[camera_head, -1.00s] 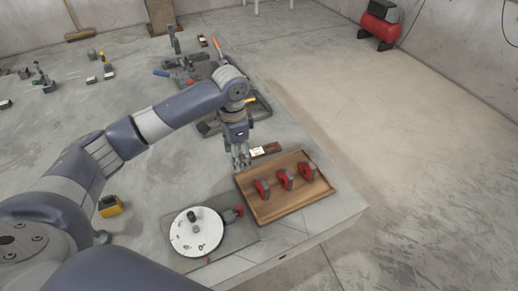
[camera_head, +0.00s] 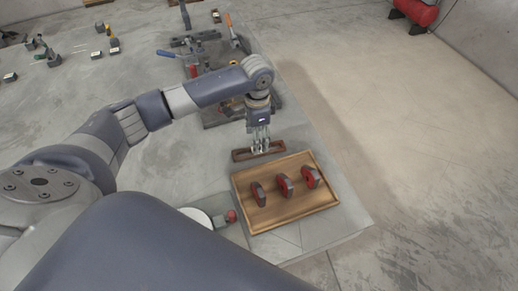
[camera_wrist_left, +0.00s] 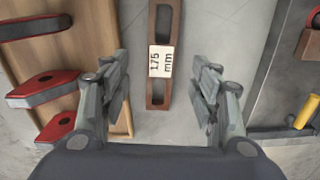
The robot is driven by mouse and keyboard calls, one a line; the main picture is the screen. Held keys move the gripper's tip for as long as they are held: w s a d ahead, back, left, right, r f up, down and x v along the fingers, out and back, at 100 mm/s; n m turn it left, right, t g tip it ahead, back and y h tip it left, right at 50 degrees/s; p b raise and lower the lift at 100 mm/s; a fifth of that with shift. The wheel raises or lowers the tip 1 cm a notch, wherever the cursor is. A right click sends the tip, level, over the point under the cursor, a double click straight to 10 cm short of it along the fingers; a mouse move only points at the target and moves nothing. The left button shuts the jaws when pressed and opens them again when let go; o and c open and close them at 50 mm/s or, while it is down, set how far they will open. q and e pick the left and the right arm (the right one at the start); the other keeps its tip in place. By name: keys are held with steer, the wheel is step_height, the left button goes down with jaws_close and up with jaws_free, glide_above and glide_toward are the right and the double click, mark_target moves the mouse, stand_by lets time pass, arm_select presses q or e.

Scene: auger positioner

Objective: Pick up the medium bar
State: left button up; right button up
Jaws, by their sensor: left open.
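A brown slotted bar (camera_head: 240,156) lies on the grey table just behind the wooden tray. In the left wrist view the bar (camera_wrist_left: 160,62) carries a white label reading "175 mm". My left gripper (camera_head: 260,148) points down over the middle of the bar. In the left wrist view its fingers (camera_wrist_left: 161,90) are open, one on each side of the bar with a gap on both sides. The bar's near end shows between the fingers, and its far end runs out of that view. My right gripper is not in view.
The wooden tray (camera_head: 290,213) with three red and grey parts (camera_head: 284,185) sits close in front of the bar. A dark tray with tools (camera_head: 222,113) lies behind it. A white disc (camera_head: 196,215) is partly hidden by my arm. The table edge is to the right.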

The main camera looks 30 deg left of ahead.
arm_select(q)
steer(key=shift+w+f, duration=0.1)
steer(key=shift+f, duration=0.25)
step_height(320, 180, down, 5)
steer(key=shift+w+d+r+p, duration=0.1)
steer(key=shift+w+d+p, duration=0.05)
steer(key=shift+p, duration=0.45)
steer(key=shift+c, duration=0.8)
jaws_close()
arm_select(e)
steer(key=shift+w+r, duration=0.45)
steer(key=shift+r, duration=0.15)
